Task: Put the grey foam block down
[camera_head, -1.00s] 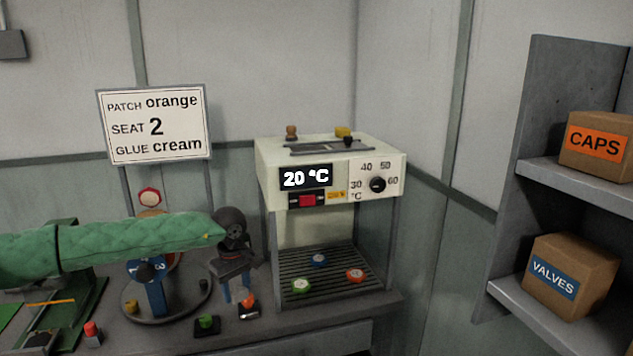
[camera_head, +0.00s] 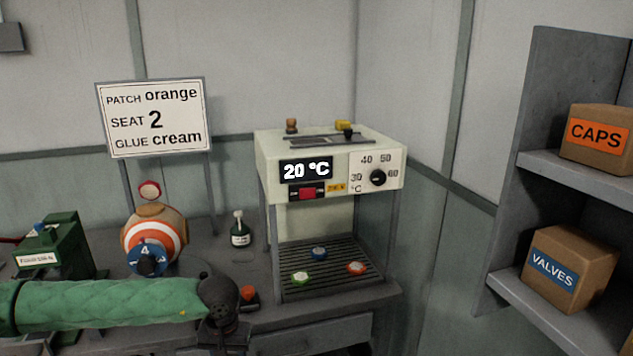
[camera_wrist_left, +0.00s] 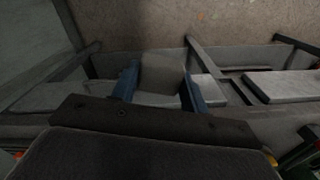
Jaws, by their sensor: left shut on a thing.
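The grey foam block (camera_wrist_left: 162,75) shows in the left wrist view between the blue fingers of my left gripper (camera_wrist_left: 162,88), which is shut on it. In the head view my green-sleeved left arm reaches in low from the left and ends near the bench's front edge; the block and fingertips are hidden there. Under the block the wrist view shows a brownish surface, grey bars and pale grey slabs. I cannot tell whether the block touches anything. My right gripper is not in view.
An orange-topped piece (camera_head: 249,296) is close to my wrist. Shelves with boxes (camera_head: 555,268) stand right.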

